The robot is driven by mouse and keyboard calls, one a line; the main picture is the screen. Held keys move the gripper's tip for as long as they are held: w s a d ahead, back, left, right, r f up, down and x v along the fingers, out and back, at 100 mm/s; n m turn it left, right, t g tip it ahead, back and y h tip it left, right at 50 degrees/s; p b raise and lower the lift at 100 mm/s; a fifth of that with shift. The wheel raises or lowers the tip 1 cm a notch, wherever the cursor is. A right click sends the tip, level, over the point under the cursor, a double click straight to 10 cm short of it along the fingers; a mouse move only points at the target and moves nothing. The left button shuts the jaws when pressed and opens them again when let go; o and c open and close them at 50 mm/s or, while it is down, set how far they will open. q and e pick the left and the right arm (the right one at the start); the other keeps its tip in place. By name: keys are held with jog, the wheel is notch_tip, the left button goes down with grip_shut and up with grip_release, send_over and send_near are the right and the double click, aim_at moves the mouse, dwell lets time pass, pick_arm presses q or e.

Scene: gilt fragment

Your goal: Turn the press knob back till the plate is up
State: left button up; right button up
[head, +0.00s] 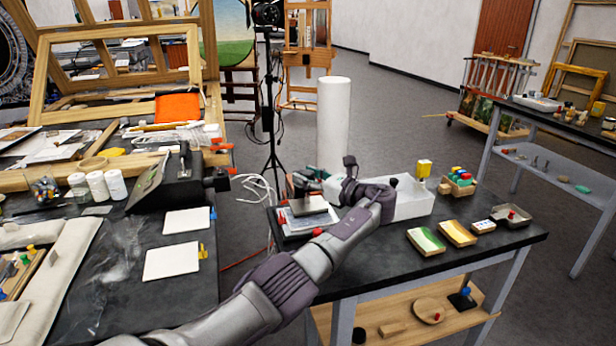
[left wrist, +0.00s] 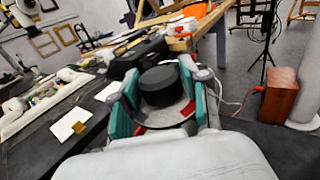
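The press (head: 308,207), with a flat grey top, stands at the left end of the small dark table. My left gripper (head: 311,180) is over it, and its arm reaches across from the lower left. In the left wrist view a round black knob (left wrist: 163,88) sits between the teal finger pads of my left gripper (left wrist: 161,84). The pads appear to touch it on both sides. A grey disc and red parts show below the knob. In the head view the knob is hidden by the gripper, and the plate's height is hard to judge. My right gripper is out of view.
Colour samples (head: 426,241) and a small grey tray (head: 514,214) lie to the right. A white column (head: 333,120) stands behind. A cluttered workbench (head: 110,260) is at left.

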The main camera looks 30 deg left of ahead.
pick_arm(q)
jog(key=shift+o, duration=1.2)
jog(key=shift+a, duration=0.1)
jog(key=s+d, duration=0.1)
jog(key=d, duration=1.1)
jog(key=shift+s, duration=0.15)
